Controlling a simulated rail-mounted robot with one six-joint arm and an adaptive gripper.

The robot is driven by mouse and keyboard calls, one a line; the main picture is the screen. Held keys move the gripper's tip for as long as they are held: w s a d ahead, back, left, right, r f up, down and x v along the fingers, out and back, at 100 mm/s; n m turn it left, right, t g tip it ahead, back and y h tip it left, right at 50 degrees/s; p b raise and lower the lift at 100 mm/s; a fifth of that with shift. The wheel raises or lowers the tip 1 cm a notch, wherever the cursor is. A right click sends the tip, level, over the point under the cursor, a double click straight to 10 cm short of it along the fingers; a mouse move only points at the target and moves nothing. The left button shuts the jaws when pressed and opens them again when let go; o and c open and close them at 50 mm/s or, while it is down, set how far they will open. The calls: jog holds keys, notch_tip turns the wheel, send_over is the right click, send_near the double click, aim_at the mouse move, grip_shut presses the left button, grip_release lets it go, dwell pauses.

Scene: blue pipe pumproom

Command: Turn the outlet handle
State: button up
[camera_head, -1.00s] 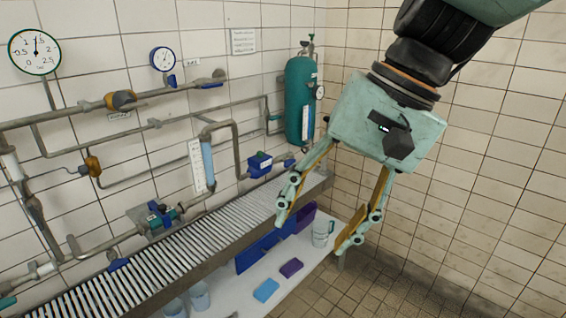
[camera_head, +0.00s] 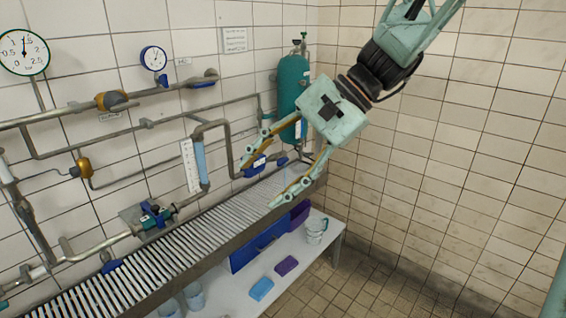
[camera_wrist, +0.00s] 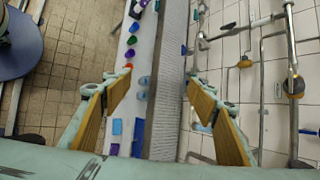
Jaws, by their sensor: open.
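My gripper (camera_head: 259,184) is open and empty, its fingers pointing down-left toward the wall pipes above the grated trough. In the wrist view my gripper (camera_wrist: 158,80) also shows spread fingers with nothing between them. I cannot tell which handle is the outlet handle. A blue fitting (camera_head: 257,163) on the pipe is partly hidden behind my gripper's left finger. A small blue handle (camera_head: 282,161) shows at the pipe end, between the fingers in the picture.
A slatted grate (camera_head: 190,237) runs along the wall. A green gas cylinder (camera_head: 292,95) stands in the corner behind my gripper. A white shelf (camera_head: 290,281) below holds bins, a jug (camera_head: 316,230) and beakers. Open floor lies at the right.

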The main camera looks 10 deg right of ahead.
jog(key=w+d+f+m+t+y, duration=0.2)
jog(key=w+f+m, duration=0.1)
jog(key=w, duration=0.7)
jog(key=w+d+f+m+t+y, duration=0.1)
jog(key=w+f+m, duration=0.2)
jog(key=w, duration=0.7)
jog(key=w+d+f+m+t+y, duration=0.2)
jog(key=w+f+m, duration=0.1)
jog(key=w, duration=0.7)
jog(key=m+t+h, duration=0.2)
jog(key=m+t, duration=0.6)
jog(key=m, duration=0.1)
send_near(285, 162)
jog(key=v, duration=0.3)
jog(key=shift+a+r+p, duration=0.2)
jog(key=shift+r+p, duration=0.15)
jog(key=shift+p, duration=0.05)
jog(key=shift+a, duration=0.1)
jog(key=shift+b+x, duration=1)
jog(key=shift+x, duration=5.85)
jog(key=shift+w+f, duration=0.1)
jog(key=shift+f, duration=0.1)
jog(key=shift+c, duration=0.5)
jog(key=c, duration=0.8)
